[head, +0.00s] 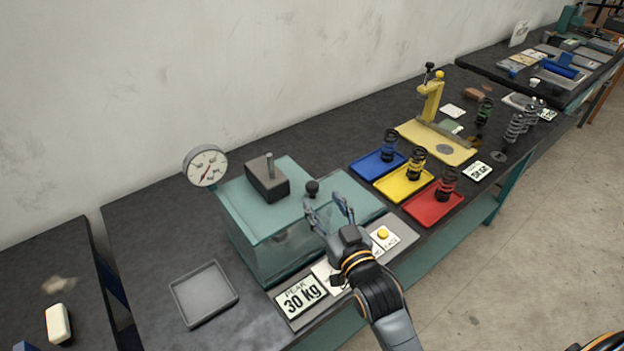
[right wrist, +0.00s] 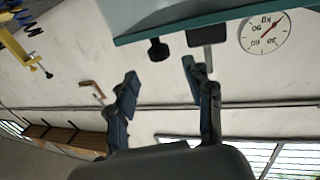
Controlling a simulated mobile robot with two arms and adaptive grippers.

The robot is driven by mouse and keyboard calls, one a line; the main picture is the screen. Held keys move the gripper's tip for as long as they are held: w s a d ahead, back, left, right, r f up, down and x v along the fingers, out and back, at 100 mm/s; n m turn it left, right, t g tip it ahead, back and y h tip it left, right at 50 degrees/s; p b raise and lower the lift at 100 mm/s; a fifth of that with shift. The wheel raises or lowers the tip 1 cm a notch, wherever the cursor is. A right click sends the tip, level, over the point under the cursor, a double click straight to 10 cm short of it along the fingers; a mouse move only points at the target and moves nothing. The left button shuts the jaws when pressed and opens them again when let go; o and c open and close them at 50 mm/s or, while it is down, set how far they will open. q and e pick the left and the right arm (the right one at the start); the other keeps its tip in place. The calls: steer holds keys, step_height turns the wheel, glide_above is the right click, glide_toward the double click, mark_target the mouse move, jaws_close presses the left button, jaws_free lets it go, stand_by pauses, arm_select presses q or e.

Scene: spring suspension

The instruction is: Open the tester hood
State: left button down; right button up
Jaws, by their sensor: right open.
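The tester is a teal box with a see-through hood (head: 280,252) that appears to be down. A dark block with a short rod (head: 267,180) is on top, and a round dial (head: 206,166) stands at its back left. A black knob (head: 312,187) shows just beyond my right gripper (head: 328,203), which is open and empty in front of the tester's right part. In the right wrist view the picture is upside down; the knob (right wrist: 158,50) is ahead of the spread fingers (right wrist: 160,72), apart from them, below a teal edge (right wrist: 215,25). My left gripper is not in view.
A "30 kg" peak display (head: 300,296) and a yellow button (head: 383,234) are on the front panel. Blue (head: 365,168), yellow (head: 392,191) and red (head: 420,212) trays with springs stand to the right. An empty grey tray (head: 203,293) lies at left.

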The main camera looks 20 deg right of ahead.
mark_target(315, 190)
steer(key=w, duration=0.2)
steer(key=w+p, duration=0.1)
steer(key=w, duration=0.4)
steer(key=shift+w+a+p, duration=0.15)
steer(key=shift+a+p, duration=0.15)
steer(key=shift+a, duration=0.05)
steer(key=shift+f, duration=0.1)
jaws_close()
